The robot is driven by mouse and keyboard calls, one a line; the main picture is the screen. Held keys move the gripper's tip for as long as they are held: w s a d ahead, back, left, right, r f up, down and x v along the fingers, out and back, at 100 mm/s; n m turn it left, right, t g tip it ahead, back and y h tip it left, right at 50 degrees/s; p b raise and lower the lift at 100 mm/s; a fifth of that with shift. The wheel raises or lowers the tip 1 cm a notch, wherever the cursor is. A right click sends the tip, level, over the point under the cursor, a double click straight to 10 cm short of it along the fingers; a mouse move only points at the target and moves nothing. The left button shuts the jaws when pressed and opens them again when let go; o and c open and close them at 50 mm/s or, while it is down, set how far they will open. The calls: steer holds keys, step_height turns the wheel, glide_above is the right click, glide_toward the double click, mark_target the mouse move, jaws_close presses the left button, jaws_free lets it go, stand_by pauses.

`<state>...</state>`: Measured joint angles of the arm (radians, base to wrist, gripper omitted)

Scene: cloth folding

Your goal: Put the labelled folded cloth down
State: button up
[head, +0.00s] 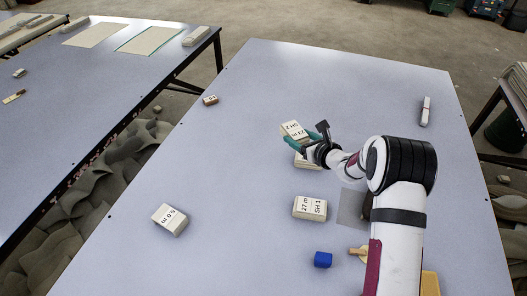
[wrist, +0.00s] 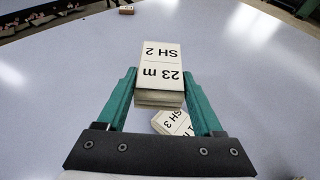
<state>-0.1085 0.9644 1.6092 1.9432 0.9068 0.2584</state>
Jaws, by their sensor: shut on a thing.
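My gripper (head: 308,140) is shut on a cream folded cloth (head: 295,130) with a white label; in the wrist view the held cloth (wrist: 160,72) reads "23 m SH 2". The green fingers press its two sides. Another labelled folded cloth (head: 307,162), reading "SH 3" in the wrist view (wrist: 172,122), lies below and partly hidden by my gripper. The held cloth appears above the table, though its exact height is hard to tell. A cloth labelled "27 m SH 1" (head: 309,208) lies nearer on the table.
A cloth labelled "5.0 m" (head: 170,219) lies at the left on the table (head: 240,150). A small labelled block (head: 210,100) and a white item (head: 425,111) lie farther back. The table's left middle is clear.

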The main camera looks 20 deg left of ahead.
glide_above(266, 157)
step_height(266, 157, down, 6)
steer(key=shift+d+f, duration=0.1)
steer(key=shift+f, duration=0.1)
steer(key=shift+w+f, duration=0.1)
steer(key=shift+f, duration=1.75)
steer(key=shift+f, duration=0.1)
steer(key=o, duration=1.4)
steer(key=shift+c, duration=0.2)
